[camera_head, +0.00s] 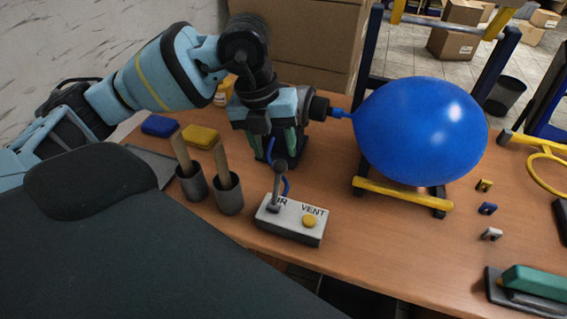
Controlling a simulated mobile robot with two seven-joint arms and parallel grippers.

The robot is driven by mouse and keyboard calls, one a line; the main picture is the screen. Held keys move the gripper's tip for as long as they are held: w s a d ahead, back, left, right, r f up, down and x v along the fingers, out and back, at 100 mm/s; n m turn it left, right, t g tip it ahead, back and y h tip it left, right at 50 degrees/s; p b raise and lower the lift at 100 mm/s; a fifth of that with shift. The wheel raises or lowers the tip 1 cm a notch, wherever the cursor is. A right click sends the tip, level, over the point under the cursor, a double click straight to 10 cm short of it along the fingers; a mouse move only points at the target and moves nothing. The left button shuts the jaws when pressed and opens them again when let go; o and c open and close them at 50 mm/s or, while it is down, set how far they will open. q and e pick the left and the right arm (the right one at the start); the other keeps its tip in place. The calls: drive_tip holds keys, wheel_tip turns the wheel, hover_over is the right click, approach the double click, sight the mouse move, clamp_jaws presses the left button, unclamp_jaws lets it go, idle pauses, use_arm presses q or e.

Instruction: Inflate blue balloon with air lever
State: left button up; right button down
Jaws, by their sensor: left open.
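The blue balloon (420,130) is large, round and swollen. Its narrow neck (341,113) meets the dark nozzle (318,107) of the inflator behind the control box. The grey control box (290,220) stands on the table, with an upright black-knobbed air lever (278,183) on its left and a yellow VENT button (310,221). My left gripper (277,140) is open and hangs over the inflator area, behind and above the lever, apart from its knob. Its fingers partly merge with the inflator, so their exact contact is unclear. My right gripper is not in view.
Two grey cups (229,196) with wooden sticks stand left of the box. A blue pad (160,126) and a yellow pad (200,137) lie behind them. A yellow-barred stand (400,194) is under the balloon. Small clips (487,208) and a green-topped block (537,282) lie right.

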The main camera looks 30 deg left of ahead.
sight(282, 173)
use_arm(q)
drive_tip(key=shift+s+d+f, duration=0.1)
drive_tip(key=shift+d+f, duration=0.05)
drive_tip(key=shift+f, duration=0.2)
drive_tip(key=shift+w+d+f, duration=0.1)
drive_tip(key=shift+d+f, duration=0.1)
drive_tip(key=shift+f, duration=0.95)
drive_tip(key=shift+w+d+f, duration=0.15)
drive_tip(key=shift+d+f, duration=0.05)
drive_tip(key=shift+f, duration=1)
drive_tip(key=shift+w+d+f, duration=0.1)
drive_tip(key=shift+d+f, duration=0.1)
drive_tip(key=shift+f, duration=0.95)
drive_tip(key=shift+c, duration=0.4)
clamp_jaws()
